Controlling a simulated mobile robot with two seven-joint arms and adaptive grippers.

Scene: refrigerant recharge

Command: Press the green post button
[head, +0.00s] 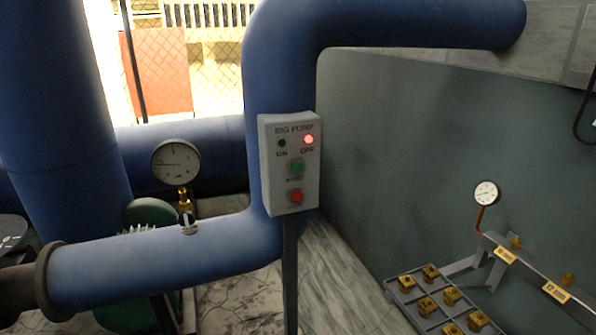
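The green button (296,167) is on the front of a light grey control box (272,165) labelled "BIG PUMP". The box stands upright on a dark post (290,270) in front of a blue pipe. A red button (295,196) sits below the green one. Above them, the lamp over "OFF" (308,139) glows red and the lamp over "ON" (282,143) is dark. Neither of my grippers shows in the head view.
Thick blue pipes (160,262) run behind and left of the box, with a pressure gauge (176,162). At the lower right are a tray (405,284) of several brass fittings, a metal manifold (525,268) and another gauge (487,193). Nothing blocks the box's front.

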